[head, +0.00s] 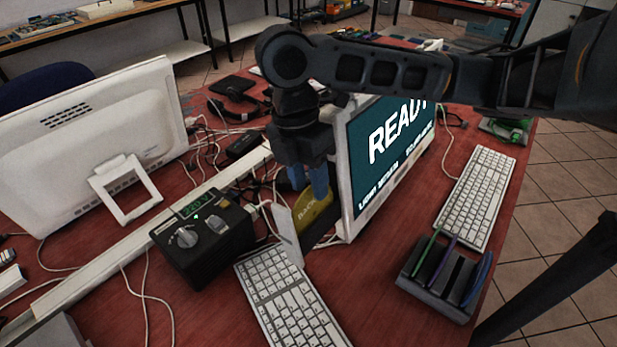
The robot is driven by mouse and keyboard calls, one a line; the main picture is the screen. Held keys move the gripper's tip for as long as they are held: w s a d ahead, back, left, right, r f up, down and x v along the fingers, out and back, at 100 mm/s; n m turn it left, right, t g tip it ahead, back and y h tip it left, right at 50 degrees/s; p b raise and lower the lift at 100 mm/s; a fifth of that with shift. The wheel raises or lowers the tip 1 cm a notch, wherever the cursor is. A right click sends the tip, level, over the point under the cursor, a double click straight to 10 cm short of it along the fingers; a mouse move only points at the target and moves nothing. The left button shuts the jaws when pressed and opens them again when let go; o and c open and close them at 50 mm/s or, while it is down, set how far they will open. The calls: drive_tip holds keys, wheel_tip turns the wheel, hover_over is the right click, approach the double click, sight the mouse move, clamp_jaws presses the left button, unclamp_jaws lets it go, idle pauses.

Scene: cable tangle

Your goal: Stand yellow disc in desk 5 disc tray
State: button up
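The yellow disc (314,214) shows its labelled face just left of the monitor, tilted, with dark letters that begin "BACK". My gripper (310,184) points down with its blue fingers at the disc's upper edge. One finger overlaps the top of the disc; whether the fingers are closed on it is not clear. The disc's lower part is close to a dark piece and a white upright panel (287,236), so its support is unclear. The dark disc tray (432,288) sits at the right front of the desk, holding green, purple and blue discs upright in slots.
The monitor (392,150) reading "READY" stands right of my gripper. A black box with a dial (203,238) is to the left. Keyboards (291,300) (474,196) lie in front and at right. Loose cables (206,150) tangle behind. Bare red desk lies left of the tray.

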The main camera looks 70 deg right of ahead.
drive_tip(key=shift+s+a+f, duration=0.15)
drive_tip(key=shift+f, duration=0.4)
drive_tip(key=shift+s+a+f, duration=0.15)
drive_tip(key=shift+f, duration=0.35)
wheel_tip(320, 180, up, 10)
drive_tip(key=w, duration=0.2)
drive_tip(key=shift+d+f, duration=0.15)
drive_tip(key=shift+d, duration=0.3)
drive_tip(key=shift+s, duration=0.15)
